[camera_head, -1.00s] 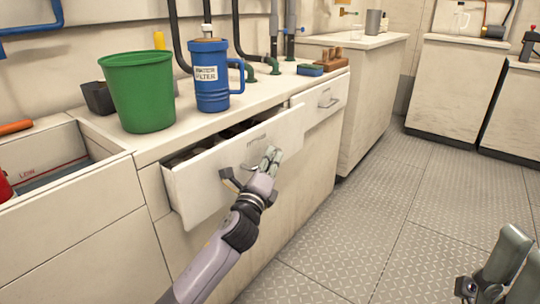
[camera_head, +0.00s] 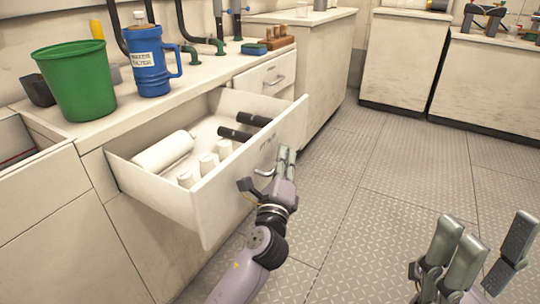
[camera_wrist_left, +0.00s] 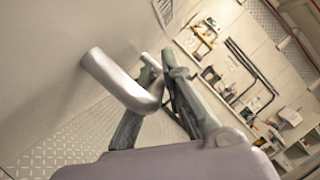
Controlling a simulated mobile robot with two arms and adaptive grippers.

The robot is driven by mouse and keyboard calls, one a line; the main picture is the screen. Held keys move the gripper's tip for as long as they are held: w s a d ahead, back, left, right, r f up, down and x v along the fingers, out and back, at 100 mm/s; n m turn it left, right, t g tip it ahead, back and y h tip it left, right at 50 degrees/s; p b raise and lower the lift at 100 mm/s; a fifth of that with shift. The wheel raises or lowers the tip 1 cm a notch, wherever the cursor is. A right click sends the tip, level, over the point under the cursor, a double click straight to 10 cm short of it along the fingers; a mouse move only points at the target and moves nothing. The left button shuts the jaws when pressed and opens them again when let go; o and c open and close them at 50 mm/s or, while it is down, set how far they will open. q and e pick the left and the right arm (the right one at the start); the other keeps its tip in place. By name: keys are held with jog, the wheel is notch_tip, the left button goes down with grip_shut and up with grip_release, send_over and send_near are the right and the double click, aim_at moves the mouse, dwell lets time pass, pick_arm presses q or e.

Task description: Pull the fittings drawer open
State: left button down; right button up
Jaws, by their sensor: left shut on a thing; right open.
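The fittings drawer (camera_head: 212,205) stands well open from the white cabinet in the head view. Inside lie a white roll (camera_head: 163,152), several small white cylinders (camera_head: 208,163) and two black-ended rods (camera_head: 252,118). My left gripper (camera_head: 268,172) is at the drawer front, shut on the drawer handle (camera_head: 264,173). The silver bar of the handle also shows in the left wrist view (camera_wrist_left: 118,80), passing between the fingers. My right gripper (camera_head: 480,258) is open and empty over the floor at the lower right.
On the counter stand a green bucket (camera_head: 75,82), a blue water filter jug (camera_head: 149,62) and a wooden block (camera_head: 274,40). A second, shut drawer (camera_head: 266,75) is right of the open one. The metal floor (camera_head: 390,165) to the right is clear.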

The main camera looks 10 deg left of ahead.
pick_arm(q)
jog(key=shift+s+d+f, duration=0.1)
jog(key=shift+s+d, duration=0.05)
jog(key=shift+d, duration=0.2)
jog(key=c, duration=1.7)
grip_release()
jog(key=v, duration=1.2)
